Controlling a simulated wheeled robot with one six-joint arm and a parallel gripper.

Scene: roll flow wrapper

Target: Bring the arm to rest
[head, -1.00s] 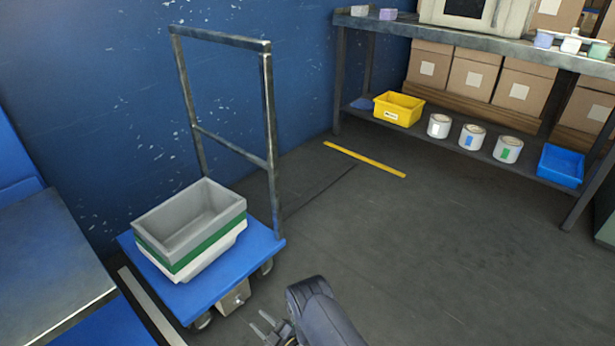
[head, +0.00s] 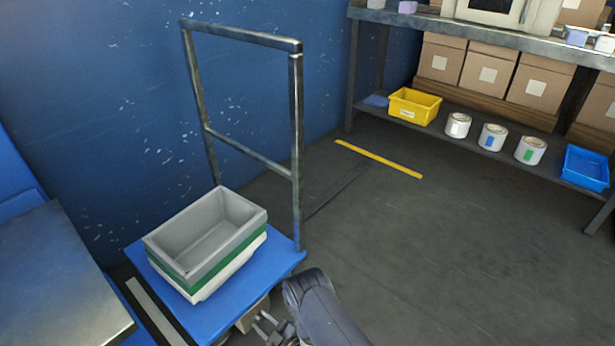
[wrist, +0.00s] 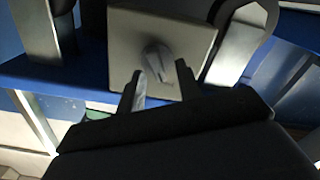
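My gripper (head: 264,328) shows at the bottom of the head view, at the end of my dark arm, close to the front right edge of the blue cart (head: 222,318). In the wrist view its two fingers (wrist: 160,88) stand apart with nothing between them. Behind the fingers is a grey box (wrist: 185,35) fixed under the blue deck. My arm and the gripper hang low, in front of the cart.
Stacked grey, green and white trays (head: 205,245) sit on the cart, which has a metal handle frame (head: 297,150). A metal table (head: 55,280) is at left. A shelf (head: 440,130) with boxes, bins and cans is at back right.

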